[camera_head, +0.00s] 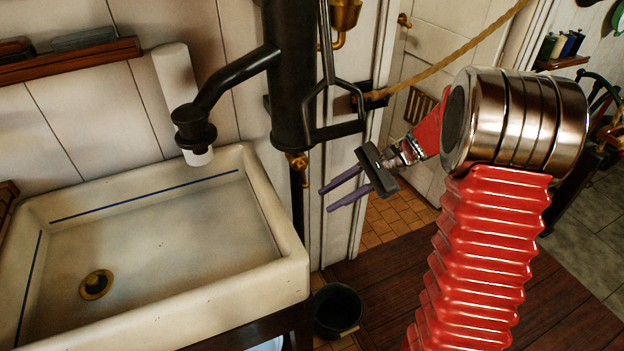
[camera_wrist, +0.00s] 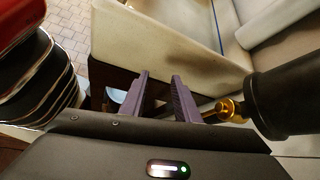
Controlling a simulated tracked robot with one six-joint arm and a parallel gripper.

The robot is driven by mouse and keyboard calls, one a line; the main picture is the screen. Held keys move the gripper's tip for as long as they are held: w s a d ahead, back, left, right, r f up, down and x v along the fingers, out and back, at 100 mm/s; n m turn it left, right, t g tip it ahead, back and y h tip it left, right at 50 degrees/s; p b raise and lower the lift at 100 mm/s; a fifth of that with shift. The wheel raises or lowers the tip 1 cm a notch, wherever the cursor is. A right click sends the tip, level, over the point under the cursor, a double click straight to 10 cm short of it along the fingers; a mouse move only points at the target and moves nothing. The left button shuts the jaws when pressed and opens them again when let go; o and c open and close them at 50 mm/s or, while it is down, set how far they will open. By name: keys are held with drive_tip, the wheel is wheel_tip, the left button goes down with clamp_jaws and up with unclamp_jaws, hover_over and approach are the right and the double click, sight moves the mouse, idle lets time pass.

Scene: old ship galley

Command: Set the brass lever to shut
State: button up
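A small brass cock (camera_head: 298,165) sits low on the black pump (camera_head: 292,90), beside the sink. I cannot tell for certain whether it is the task's lever or which way its handle is set. In the wrist view the brass cock (camera_wrist: 229,108) shows just right of the right finger, with part of it close to or behind that finger. My gripper (camera_head: 325,201) has purple fingers, parted and empty, pointing left, to the right of and slightly below the brass cock. In the wrist view my gripper (camera_wrist: 160,76) shows a clear gap between its fingers.
The white sink (camera_head: 275,215) fills the left. A dark bucket (camera_head: 337,310) stands on the floor below. The pump's black handle linkage (camera_head: 335,131) and a rope (camera_head: 450,58) hang above my gripper. Another brass fitting (camera_head: 344,16) is higher up.

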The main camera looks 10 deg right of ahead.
sight(304, 176)
drive_tip(key=w+d+f+m+t+y, duration=0.5)
drive_tip(key=w+d+f+m, duration=0.3)
drive_tip(key=w+d, duration=0.2)
drive_tip(key=shift+w+d+f+t+y, duration=0.2)
drive_tip(key=shift+d+t+y, duration=0.1)
drive_tip(key=shift+d+t, duration=0.3)
drive_tip(key=shift+a, duration=0.15)
drive_tip(key=x, duration=1.3)
drive_tip(key=shift+a, duration=0.3)
drive_tip(key=shift+c, duration=0.6)
clamp_jaws()
